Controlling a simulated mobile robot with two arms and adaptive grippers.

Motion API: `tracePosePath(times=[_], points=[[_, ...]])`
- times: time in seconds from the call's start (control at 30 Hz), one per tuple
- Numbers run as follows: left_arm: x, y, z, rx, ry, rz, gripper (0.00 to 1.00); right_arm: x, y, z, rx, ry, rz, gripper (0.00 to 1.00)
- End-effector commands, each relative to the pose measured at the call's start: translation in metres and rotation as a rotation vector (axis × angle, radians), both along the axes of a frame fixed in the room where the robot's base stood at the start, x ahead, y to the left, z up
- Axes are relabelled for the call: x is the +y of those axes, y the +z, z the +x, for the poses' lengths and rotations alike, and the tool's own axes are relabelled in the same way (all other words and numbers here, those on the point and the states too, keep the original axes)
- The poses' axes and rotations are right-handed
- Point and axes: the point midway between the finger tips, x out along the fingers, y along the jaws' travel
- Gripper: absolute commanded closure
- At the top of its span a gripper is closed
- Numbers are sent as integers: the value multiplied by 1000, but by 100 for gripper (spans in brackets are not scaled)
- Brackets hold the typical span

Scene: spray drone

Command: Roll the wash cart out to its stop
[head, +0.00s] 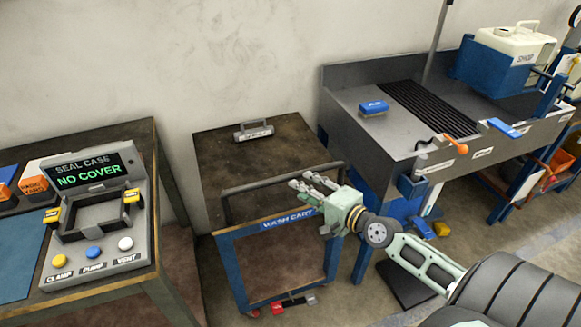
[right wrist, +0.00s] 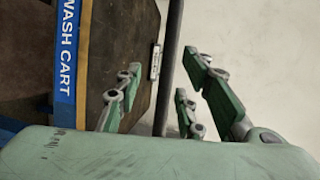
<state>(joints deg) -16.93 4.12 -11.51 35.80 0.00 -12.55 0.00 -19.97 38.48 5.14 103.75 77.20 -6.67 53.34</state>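The wash cart (head: 275,247) stands against the wall, with a brown top, a blue frame and a "WASH CART" label on its front. Its dark handle bar (head: 262,182) runs across the front edge. My right gripper (head: 303,181) is at the right part of the bar. In the right wrist view the bar (right wrist: 171,65) passes between the spread fingers of my right gripper (right wrist: 168,88), with gaps on both sides. The label (right wrist: 66,45) shows at left there. My left gripper is not in view.
A bench with a "NO COVER" seal case panel (head: 97,180) stands close on the cart's left. A grey sink bench (head: 350,105) with a blue leg stands close on its right. A small grey handled item (head: 253,130) sits on the cart top. Floor shows in front.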

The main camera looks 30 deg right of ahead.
Motion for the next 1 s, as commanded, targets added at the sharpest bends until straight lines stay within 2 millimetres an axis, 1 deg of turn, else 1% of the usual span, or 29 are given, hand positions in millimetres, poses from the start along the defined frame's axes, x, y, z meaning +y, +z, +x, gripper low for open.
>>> tracePosePath(times=[0.03,0.1,0.17,0.4,0.6,0.73,1.0], points=[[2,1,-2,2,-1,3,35,3,7,2,-8,4,18,65],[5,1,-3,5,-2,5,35,4,10,6,-12,5,30,65],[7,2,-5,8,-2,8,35,5,9,12,-13,4,31,65],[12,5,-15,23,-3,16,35,10,2,47,-13,3,28,65],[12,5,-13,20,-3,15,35,14,-3,70,-12,4,24,65],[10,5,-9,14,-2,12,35,15,-5,76,-11,4,24,65],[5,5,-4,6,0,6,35,16,-6,77,-10,5,23,65]])
